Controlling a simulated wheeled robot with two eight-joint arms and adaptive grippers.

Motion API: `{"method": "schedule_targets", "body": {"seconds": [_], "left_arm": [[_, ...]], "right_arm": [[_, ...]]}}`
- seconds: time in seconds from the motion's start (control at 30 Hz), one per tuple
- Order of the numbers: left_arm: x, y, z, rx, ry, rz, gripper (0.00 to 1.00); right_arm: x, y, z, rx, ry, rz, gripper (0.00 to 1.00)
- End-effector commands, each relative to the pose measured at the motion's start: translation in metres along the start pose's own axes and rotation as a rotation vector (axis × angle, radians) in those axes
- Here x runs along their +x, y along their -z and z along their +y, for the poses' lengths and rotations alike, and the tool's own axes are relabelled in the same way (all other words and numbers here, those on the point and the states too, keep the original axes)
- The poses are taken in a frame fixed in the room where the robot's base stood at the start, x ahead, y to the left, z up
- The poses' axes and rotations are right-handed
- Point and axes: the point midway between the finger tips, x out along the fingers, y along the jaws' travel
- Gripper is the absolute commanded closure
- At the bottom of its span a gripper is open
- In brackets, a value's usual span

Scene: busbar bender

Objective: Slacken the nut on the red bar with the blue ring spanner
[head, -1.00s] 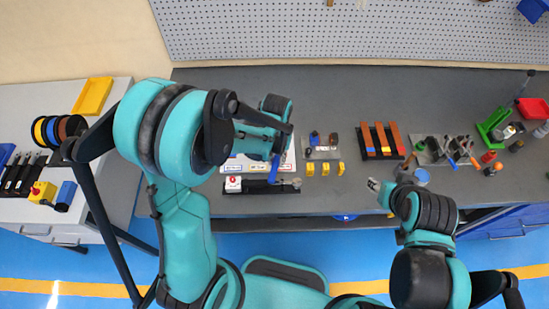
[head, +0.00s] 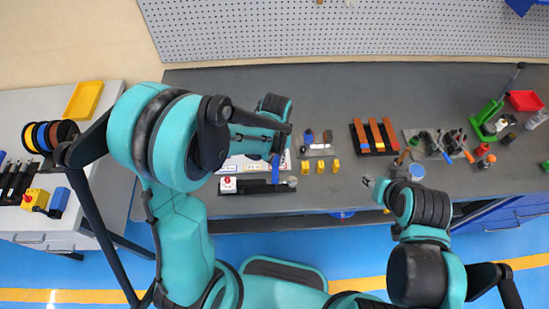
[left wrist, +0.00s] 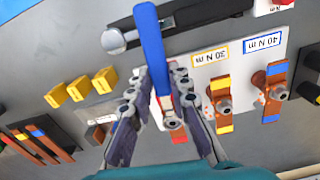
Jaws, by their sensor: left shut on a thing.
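My left gripper (left wrist: 158,100) is shut on the blue ring spanner (left wrist: 151,45), whose blue handle points up in the left wrist view. The spanner (head: 275,170) also shows in the head view, under the left gripper (head: 277,143). Its lower end lies between my fingers near the red-marked bar (left wrist: 178,135), which is copper coloured and partly hidden by spanner and fingers. I cannot tell whether the ring is around the nut. Bars with yellow (left wrist: 220,101) and blue (left wrist: 272,92) marks stand to the right. My right gripper (head: 369,182) is above the bench front; its jaws are too small to read.
A black holder (left wrist: 192,27) lies beyond the bars. Yellow blocks (left wrist: 79,88) and a rack of copper bars (left wrist: 36,142) are to the left in the left wrist view. In the head view, tools and a red tray (head: 524,100) stand far right; the bench back is clear.

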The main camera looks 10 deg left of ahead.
Motion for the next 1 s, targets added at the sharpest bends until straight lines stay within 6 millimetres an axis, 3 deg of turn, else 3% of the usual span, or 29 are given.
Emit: {"method": "schedule_targets", "body": {"seconds": [1.0], "left_arm": [[0.000,0.002,0.019,-0.193,0.000,0.000,1.00]], "right_arm": [[0.004,-0.003,0.000,0.000,0.000,0.000,0.60]]}}
